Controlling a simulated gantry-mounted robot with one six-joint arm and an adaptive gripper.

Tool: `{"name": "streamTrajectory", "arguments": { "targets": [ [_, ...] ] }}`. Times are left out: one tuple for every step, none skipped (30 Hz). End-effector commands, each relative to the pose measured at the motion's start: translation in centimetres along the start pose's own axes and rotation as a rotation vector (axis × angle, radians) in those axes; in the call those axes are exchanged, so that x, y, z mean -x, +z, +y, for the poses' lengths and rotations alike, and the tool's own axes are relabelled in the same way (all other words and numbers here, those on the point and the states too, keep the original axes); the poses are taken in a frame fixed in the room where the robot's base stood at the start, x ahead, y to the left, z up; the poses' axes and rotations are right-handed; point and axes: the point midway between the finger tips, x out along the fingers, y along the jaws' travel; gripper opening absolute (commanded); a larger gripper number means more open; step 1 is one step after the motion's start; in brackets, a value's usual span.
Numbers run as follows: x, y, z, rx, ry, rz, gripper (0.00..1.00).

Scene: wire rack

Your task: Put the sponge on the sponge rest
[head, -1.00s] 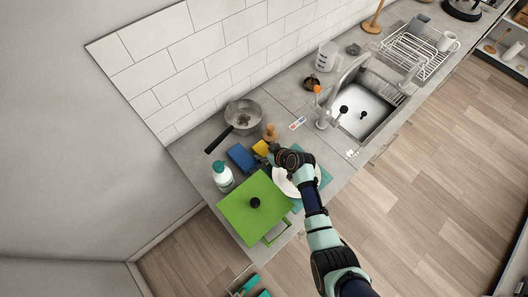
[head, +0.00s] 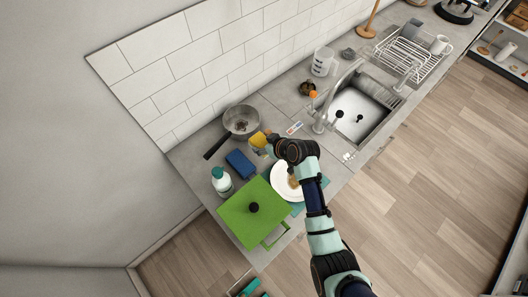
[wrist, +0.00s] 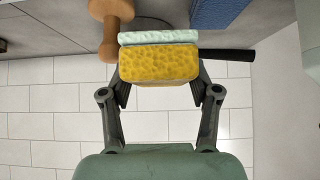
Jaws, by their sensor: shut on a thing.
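The yellow sponge (wrist: 158,63) has a pale green layer and sits between the two fingers of my gripper (wrist: 160,85) in the wrist view. In the head view the sponge (head: 258,139) shows at the tip of my gripper (head: 268,143), over the counter near the pan. My gripper is shut on it, and it appears held above the counter. I cannot pick out the sponge rest for certain in either view.
A wooden object (wrist: 110,22) stands close to the sponge. The sink (head: 358,112) is right.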

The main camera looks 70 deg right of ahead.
Motion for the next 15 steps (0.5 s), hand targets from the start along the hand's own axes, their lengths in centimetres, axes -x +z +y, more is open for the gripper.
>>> {"name": "streamTrajectory", "arguments": {
  "targets": [
    [1.4, -1.5, 0.1, 0.002, 0.003, 0.006, 0.40],
    [2.0, -2.2, 0.1, 0.003, 0.004, 0.005, 0.40],
    [2.9, -3.0, 0.1, 0.002, 0.003, 0.005, 0.40],
    [3.5, -3.5, 0.1, 0.002, 0.003, 0.004, 0.40],
    [4.0, -4.1, 0.1, 0.002, 0.002, 0.004, 0.40],
    [4.6, -4.7, 0.1, 0.001, 0.002, 0.003, 0.40],
    [5.1, -5.2, 0.1, 0.002, 0.002, 0.004, 0.40],
    [5.5, -5.6, 0.1, 0.001, 0.002, 0.002, 0.40],
    [5.9, -6.0, 0.1, 0.001, 0.002, 0.003, 0.40],
    [6.2, -6.2, 0.0, 0.000, 0.001, 0.001, 0.40],
    [6.4, -6.4, 0.0, 0.000, 0.001, 0.001, 0.40],
    [6.6, -6.7, 0.0, 0.000, 0.001, 0.000, 0.40],
    [6.8, -6.8, 0.0, 0.000, 0.001, 0.000, 0.40],
    [6.9, -6.9, 0.0, 0.000, 0.001, -0.001, 0.40],
    [7.0, -6.9, 0.0, 0.000, 0.001, -0.001, 0.40]
  ]
}}
